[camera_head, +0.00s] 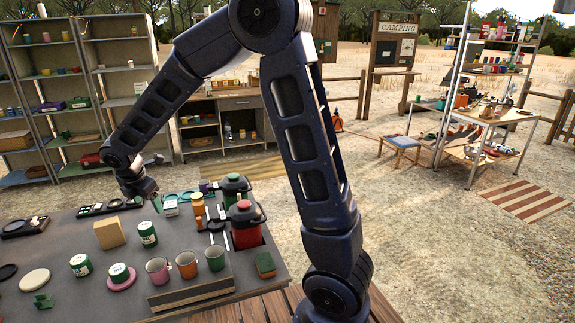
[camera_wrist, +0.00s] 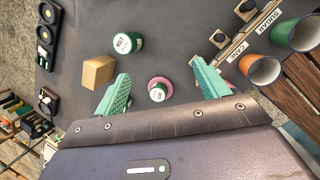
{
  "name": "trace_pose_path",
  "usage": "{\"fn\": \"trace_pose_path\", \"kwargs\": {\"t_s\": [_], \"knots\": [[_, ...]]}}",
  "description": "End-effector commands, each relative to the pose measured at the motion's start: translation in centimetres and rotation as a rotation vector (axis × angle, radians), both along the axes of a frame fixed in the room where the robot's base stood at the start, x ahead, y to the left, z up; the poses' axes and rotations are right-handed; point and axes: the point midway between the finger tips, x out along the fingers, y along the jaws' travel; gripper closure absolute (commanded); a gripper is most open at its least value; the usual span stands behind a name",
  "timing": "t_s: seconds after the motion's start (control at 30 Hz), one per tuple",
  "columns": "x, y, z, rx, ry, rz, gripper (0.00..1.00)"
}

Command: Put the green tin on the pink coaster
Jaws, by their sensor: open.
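Several green tins with white lids stand on the grey table (camera_head: 60,305) in the head view. One green tin (camera_head: 119,272) appears to stand on the pink coaster (camera_head: 108,285). A second green tin (camera_head: 147,234) stands behind it beside the tan box, and a third green tin (camera_head: 80,265) is to its left. In the wrist view, my gripper (camera_wrist: 162,88) is open and empty. A green tin (camera_wrist: 158,93) on the pink coaster (camera_wrist: 153,80) shows between its teal fingers, apart from them and lower. Another green tin (camera_wrist: 127,43) is farther up.
The tan box (camera_head: 110,233) stands near the tins. Pink, orange and green mugs (camera_head: 215,257) stand to the right of the coaster. A red canister (camera_head: 245,230) and jars are behind them. A white disc (camera_head: 34,280) lies at left. My arm crosses above the table.

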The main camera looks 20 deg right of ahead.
Motion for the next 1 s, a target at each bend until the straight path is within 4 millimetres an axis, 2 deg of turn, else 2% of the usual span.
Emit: {"fn": "trace_pose_path", "kwargs": {"t_s": [0.03, 0.2, 0.43, 0.7, 1.0], "knots": [[0.5, -2.4, 1.5, 0.024, -0.01, -0.085, 0.27], [1.3, -9.6, 5.1, 0.104, -0.033, -0.375, 0.27], [0.3, -18.9, 9.1, 0.222, -0.064, -0.761, 0.27], [-3.1, -28.4, 12.3, 0.375, -0.096, -1.206, 0.27], [-9.1, -36.7, 13.9, 0.566, -0.121, -1.688, 0.27]]}}
